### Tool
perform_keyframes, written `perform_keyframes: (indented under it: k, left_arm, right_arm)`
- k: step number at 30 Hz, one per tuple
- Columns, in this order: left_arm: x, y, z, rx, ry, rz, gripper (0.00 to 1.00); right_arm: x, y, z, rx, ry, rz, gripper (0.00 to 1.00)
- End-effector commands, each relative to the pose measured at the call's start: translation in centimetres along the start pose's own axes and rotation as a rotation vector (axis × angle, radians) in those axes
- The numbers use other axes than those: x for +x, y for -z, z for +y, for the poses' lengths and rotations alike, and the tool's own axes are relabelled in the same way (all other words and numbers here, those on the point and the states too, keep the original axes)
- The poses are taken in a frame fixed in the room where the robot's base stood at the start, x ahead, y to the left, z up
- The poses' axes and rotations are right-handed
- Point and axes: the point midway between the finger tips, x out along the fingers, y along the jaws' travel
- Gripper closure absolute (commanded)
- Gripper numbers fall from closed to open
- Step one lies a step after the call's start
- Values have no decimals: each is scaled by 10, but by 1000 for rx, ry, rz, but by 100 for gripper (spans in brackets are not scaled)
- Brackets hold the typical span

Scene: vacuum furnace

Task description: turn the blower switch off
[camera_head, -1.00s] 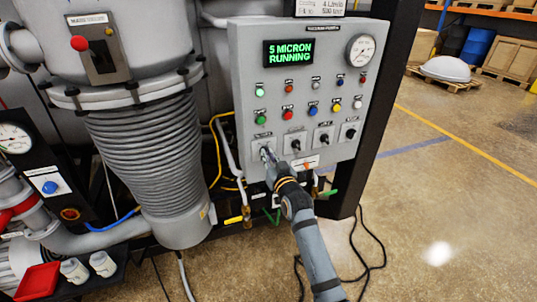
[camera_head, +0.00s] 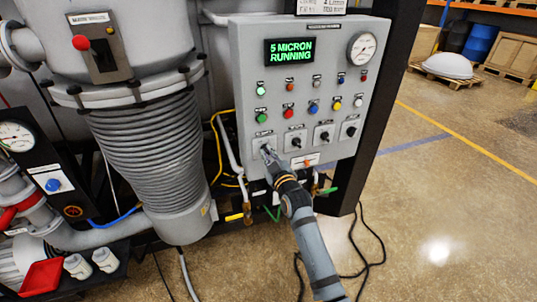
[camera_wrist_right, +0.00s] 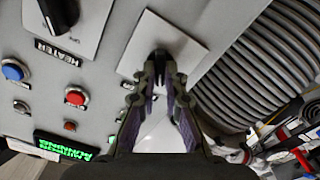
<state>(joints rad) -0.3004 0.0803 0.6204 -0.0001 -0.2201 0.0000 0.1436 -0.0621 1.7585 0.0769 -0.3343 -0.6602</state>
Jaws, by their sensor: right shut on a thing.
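The grey control panel (camera_head: 248,100) carries a row of rotary switches on pale plates along its bottom. My right gripper (camera_head: 266,151) is at the leftmost switch plate (camera_head: 257,143). In the right wrist view my gripper (camera_wrist_right: 160,72) has its fingertips closed around that plate's small black knob (camera_wrist_right: 160,55). The knob is mostly hidden by the fingers, so its exact angle is unclear. I cannot read this switch's label. The neighbouring switch (camera_head: 296,142) is labelled HEATER in the wrist view. My left gripper is not in view.
The green display (camera_head: 290,52) reads "5 MICRON RUNNING". Coloured buttons, including a red one (camera_head: 288,113), sit above the switches. A ribbed grey bellows (camera_head: 150,150) stands left of the panel. A dark post (camera_head: 378,100) is at its right, with open floor beyond.

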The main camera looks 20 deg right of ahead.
Motion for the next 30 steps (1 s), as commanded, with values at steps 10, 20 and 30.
perform_keyframes:
  k: [10,20,30]
  left_arm:
    - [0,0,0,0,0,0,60]
    - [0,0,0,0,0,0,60]
    - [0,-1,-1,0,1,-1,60]
  right_arm:
    - [0,0,0,-15,-1,1,100]
    - [0,0,0,-14,-1,1,67]
    - [-6,0,0,-13,0,0,67]
